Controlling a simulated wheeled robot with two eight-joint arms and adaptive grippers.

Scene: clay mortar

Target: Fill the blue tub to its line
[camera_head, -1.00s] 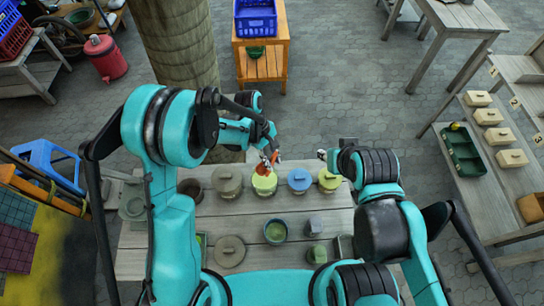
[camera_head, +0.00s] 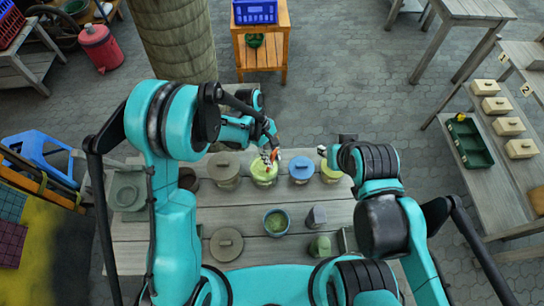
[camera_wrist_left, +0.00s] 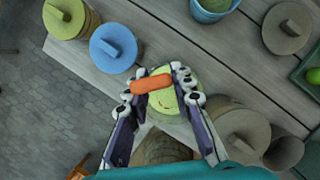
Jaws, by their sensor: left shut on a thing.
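The open blue tub (camera_head: 276,222) stands mid-table with green material inside; it shows at the top of the left wrist view (camera_wrist_left: 211,8). I cannot make out its line. My left gripper (camera_head: 270,157) is over the far side of the yellow-green tub (camera_head: 263,174). In the left wrist view its fingers (camera_wrist_left: 158,83) are shut on an orange handle-like bar (camera_wrist_left: 150,84), with the yellow-green round surface (camera_wrist_left: 166,102) behind it. What the bar joins to is hidden. My right gripper (camera_head: 322,150) shows only in part, near the lidded yellow tub (camera_head: 331,173).
A lidded blue pot (camera_head: 301,169) and grey-brown lidded pots (camera_head: 224,168) (camera_head: 227,244) stand close by. A grey cup (camera_head: 316,218) and a green block-like thing (camera_head: 320,247) are right of the blue tub. Bare planks (camera_head: 240,208) lie left of the blue tub.

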